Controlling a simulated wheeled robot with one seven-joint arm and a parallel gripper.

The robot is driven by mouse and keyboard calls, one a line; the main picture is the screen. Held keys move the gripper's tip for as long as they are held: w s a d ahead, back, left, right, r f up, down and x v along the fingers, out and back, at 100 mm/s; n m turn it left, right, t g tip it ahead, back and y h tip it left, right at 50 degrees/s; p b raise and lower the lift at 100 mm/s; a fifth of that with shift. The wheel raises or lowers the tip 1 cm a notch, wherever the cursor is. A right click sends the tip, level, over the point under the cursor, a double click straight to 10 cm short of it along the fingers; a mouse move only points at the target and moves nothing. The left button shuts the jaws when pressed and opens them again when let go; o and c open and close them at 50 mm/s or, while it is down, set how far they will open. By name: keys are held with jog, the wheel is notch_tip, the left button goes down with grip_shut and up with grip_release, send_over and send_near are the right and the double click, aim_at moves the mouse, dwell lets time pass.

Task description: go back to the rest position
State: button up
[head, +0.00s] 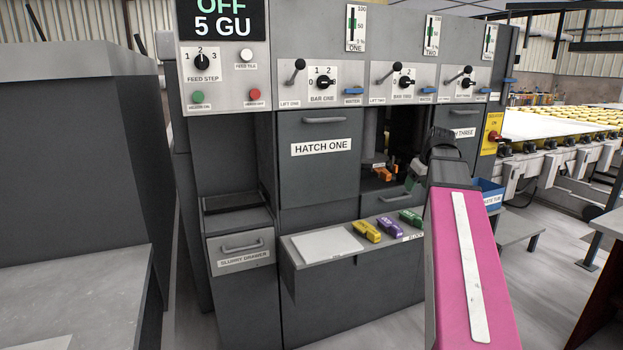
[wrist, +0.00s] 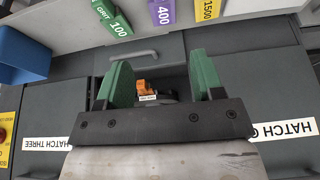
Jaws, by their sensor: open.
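My gripper (head: 411,182) is in front of the open middle bay of the grey machine (head: 322,190), partly hidden by my pink arm in the head view. In the wrist view my gripper (wrist: 162,72) has its two green fingers spread apart with nothing held between them. Beyond the fingers, an orange part (wrist: 146,86) shows inside the dark bay. It also shows in the head view (head: 382,173). I cannot tell the exact distance between fingers and bay.
A shelf (head: 300,262) below holds yellow (head: 366,231), purple (head: 390,228) and green (head: 411,218) blocks and a pale sheet (head: 326,244). A blue tub (head: 489,192) sits right of my arm. A grey bench (head: 75,300) stands at left.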

jog(key=s+a+f+m+g, duration=0.1)
jog(key=s+a+f, duration=0.4)
jog(key=f, duration=0.7)
jog(key=s+a+f+m+g+h, duration=0.1)
jog(key=s+a+f, duration=0.4)
jog(key=f, duration=0.8)
jog(key=s+a+f+m+g, duration=0.2)
jog(key=s+a+f, duration=0.3)
jog(key=f, duration=0.7)
jog(key=shift+a+f+h, duration=0.25)
jog(key=shift+a+h, duration=0.15)
jog(key=shift+a, duration=0.25)
